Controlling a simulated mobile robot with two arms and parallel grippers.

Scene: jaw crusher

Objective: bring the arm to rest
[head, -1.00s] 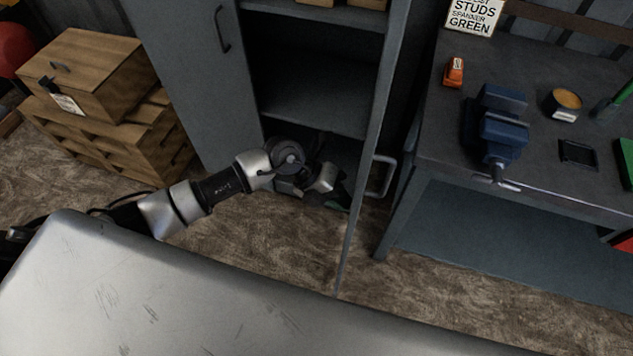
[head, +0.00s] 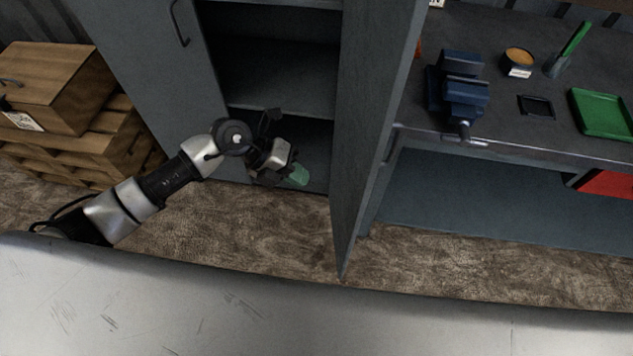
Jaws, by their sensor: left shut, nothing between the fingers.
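My left arm (head: 165,182) comes in from the left and reaches toward the open grey cabinet. My left gripper (head: 298,174) is at the cabinet's low opening, in front of the bottom compartment. Its fingertips look greenish and point down and to the right. It is shut and holds nothing. My right gripper is not in view.
The cabinet's open doors stand at left (head: 150,75) and right (head: 375,130) of the arm. A workbench (head: 500,130) with a blue vise (head: 459,88) and green tray (head: 603,112) is at right. A wooden crate (head: 55,80) stands at left. Brown floor (head: 270,240) lies in front.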

